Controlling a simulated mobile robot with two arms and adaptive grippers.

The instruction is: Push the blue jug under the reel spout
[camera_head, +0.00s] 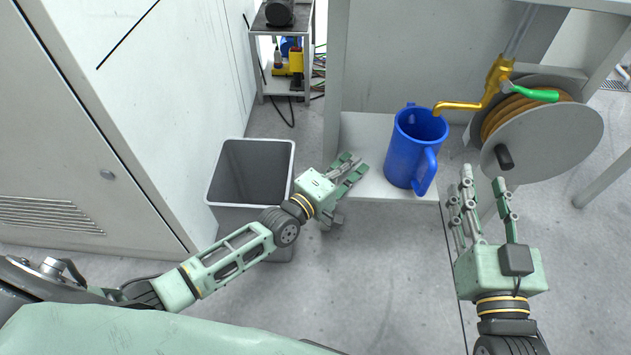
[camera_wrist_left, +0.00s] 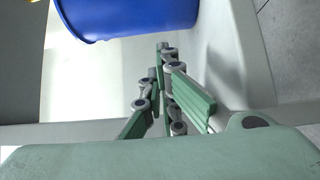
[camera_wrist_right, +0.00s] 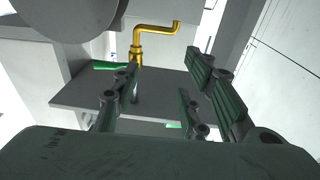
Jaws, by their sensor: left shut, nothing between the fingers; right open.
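The blue jug (camera_head: 408,150) stands upright on a white shelf (camera_head: 362,140), its handle facing the front right. The golden spout (camera_head: 458,105) with a green lever (camera_head: 530,93) reaches out from the hose reel (camera_head: 545,130), its tip over the jug's right rim in the head view. My left gripper (camera_head: 355,170) is shut and empty, left of the jug with a small gap. The left wrist view shows the jug's lower part (camera_wrist_left: 130,15) ahead of the fingertips (camera_wrist_left: 162,48). My right gripper (camera_head: 483,175) is open and empty, right of the jug and below the reel; the spout also shows in the right wrist view (camera_wrist_right: 155,35).
A grey bin (camera_head: 250,172) stands left of the shelf, behind my left forearm. A white cabinet (camera_head: 100,130) fills the left side. A small cart (camera_head: 285,60) with tools stands at the back. The floor in front of the shelf is clear.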

